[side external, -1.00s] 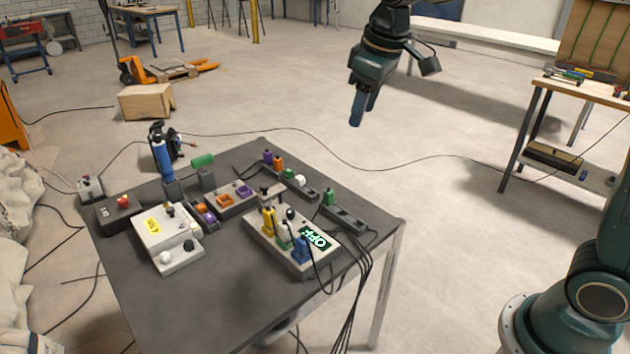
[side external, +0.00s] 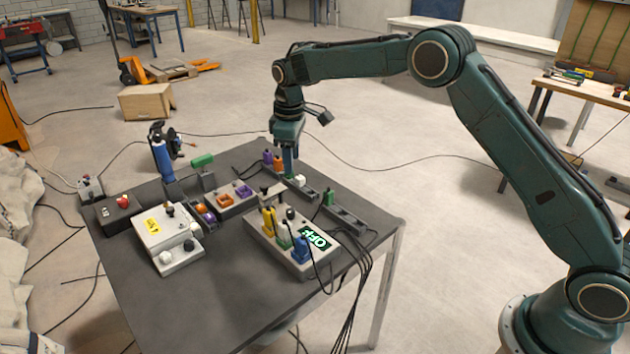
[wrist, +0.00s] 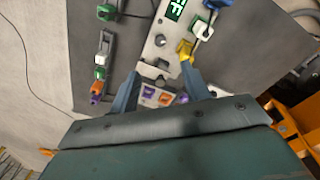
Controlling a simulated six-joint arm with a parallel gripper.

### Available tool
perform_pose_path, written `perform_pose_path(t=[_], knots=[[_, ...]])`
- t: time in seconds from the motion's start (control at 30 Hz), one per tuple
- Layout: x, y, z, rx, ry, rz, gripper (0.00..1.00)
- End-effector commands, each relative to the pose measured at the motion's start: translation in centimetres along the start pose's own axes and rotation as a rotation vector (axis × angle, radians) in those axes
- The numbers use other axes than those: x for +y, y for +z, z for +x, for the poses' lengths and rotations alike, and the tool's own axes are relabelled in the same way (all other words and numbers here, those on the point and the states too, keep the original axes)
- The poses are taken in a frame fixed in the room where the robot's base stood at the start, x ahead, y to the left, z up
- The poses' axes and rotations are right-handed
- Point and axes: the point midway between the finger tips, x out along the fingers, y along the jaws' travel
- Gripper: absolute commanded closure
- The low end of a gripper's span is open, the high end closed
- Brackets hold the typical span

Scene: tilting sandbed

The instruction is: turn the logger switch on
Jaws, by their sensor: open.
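The logger is a light grey box (side external: 262,240) on the table's right half; its green-lit display (side external: 315,240) reads OFF. Yellow (side external: 268,220), white-and-green and blue (side external: 300,250) plugs stand in it, beside a round black knob (side external: 290,213). A small dark lever (side external: 265,190) stands at its back end; I cannot tell for certain that it is the switch. My gripper (side external: 289,172) is above the table's back part, behind the logger, pointing down. In the wrist view my gripper (wrist: 160,72) has its fingers apart and nothing held; the logger (wrist: 150,52) shows beyond them.
Racks with coloured plugs (side external: 345,221) stand along the table's right edge, close to my gripper. A white box with a yellow label (side external: 165,228), a red-button box (side external: 118,207) and a blue cylinder (side external: 162,158) stand left. Black cables hang over the front right edge. The front tabletop is bare.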

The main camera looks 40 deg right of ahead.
Motion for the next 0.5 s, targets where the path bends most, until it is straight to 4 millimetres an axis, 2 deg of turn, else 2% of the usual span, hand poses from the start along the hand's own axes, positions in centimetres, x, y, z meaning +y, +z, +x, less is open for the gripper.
perform_pose_path(t=[0.1, 0.2, 0.5], knots=[[0.1, -0.8, 2.0, -0.014, -0.009, -0.022, 0.53], [0.2, -1.1, 2.8, -0.02, -0.012, -0.033, 0.53], [0.2, -1.2, 3.2, -0.022, -0.013, -0.038, 0.53]])
